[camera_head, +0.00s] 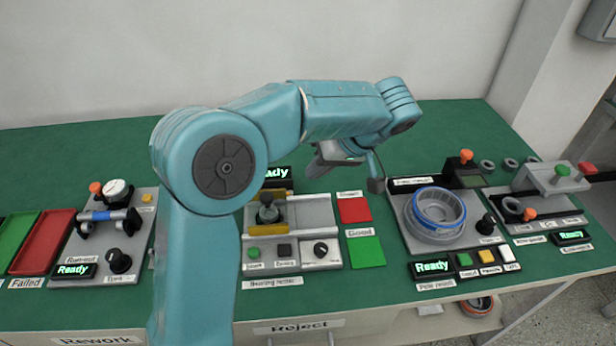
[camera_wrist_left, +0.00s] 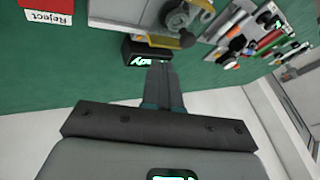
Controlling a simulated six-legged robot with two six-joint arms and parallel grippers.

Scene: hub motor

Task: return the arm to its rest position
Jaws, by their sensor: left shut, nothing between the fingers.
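My left arm, teal with grey joints, rises from the bottom of the head view and bends over the green bench (camera_head: 110,135). My left gripper (camera_head: 376,184) hangs past the elbow, above the bench between the bearing station (camera_head: 290,225) and the pole station (camera_head: 440,215). In the left wrist view its fingers (camera_wrist_left: 160,70) are together with nothing between them, and a lit "Ready" display lies just beyond the tips. The fingers are partly hidden behind the wrist in the head view. My right gripper is in neither view.
The run-out station (camera_head: 105,235) stands left, beside a red tray (camera_head: 42,242). A blue-rimmed ring (camera_head: 436,208) sits on the pole station. Red (camera_head: 354,210) and green (camera_head: 366,252) pads lie between stations. A gauge station (camera_head: 545,205) is right. A wall (camera_head: 230,50) stands behind.

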